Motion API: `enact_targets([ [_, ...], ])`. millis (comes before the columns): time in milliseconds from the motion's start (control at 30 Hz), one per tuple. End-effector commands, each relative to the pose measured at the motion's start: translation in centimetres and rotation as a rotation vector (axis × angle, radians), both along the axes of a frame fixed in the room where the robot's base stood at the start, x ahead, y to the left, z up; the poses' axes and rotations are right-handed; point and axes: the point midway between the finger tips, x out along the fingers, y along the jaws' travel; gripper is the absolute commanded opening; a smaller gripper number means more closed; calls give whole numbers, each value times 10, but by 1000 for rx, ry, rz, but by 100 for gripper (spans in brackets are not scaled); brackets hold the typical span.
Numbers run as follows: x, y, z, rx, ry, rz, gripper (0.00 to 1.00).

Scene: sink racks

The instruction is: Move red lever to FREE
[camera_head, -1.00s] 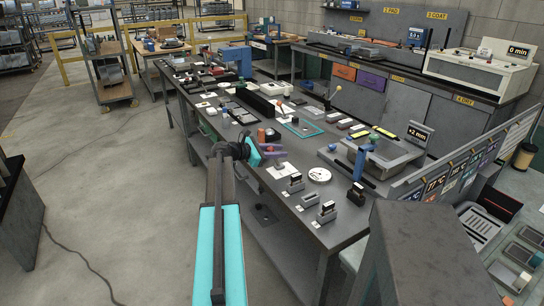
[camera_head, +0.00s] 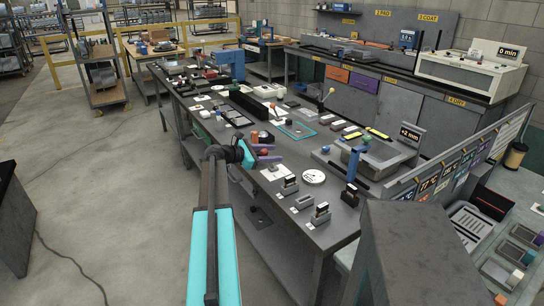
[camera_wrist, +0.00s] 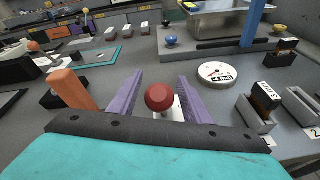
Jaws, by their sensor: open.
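The red lever shows as a round red knob (camera_wrist: 160,97) in the wrist view, above a white plate (camera_wrist: 176,112) on the bench. In the head view the red knob (camera_head: 265,152) is small and lies by my fingers. My gripper (camera_wrist: 160,84) is open, with one purple finger on each side of the knob. I cannot tell whether either finger touches it. In the head view my gripper (camera_head: 270,154) is low over the near side of the bench. The lever's stem is mostly hidden, and no FREE marking is readable.
A white round dial (camera_wrist: 217,73) and black card holders (camera_wrist: 262,100) are to the right. A teal-edged tray (camera_wrist: 92,57) lies farther back. A blue post (camera_head: 353,164) rises at the bench's right part.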

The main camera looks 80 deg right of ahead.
Motion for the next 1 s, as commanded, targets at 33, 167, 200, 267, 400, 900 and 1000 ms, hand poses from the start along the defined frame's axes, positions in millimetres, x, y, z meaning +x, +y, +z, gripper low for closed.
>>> enact_targets([
  [33,2,2,0,0,0,1,44],
  [167,10,8,3,0,-1,2,44],
  [200,13,10,4,0,-1,2,44],
  [267,18,15,5,0,-1,2,44],
  [400,34,28,11,-1,-1,3,44],
  [900,90,73,33,0,-1,1,44],
  [1000,96,78,35,0,0,-1,44],
])
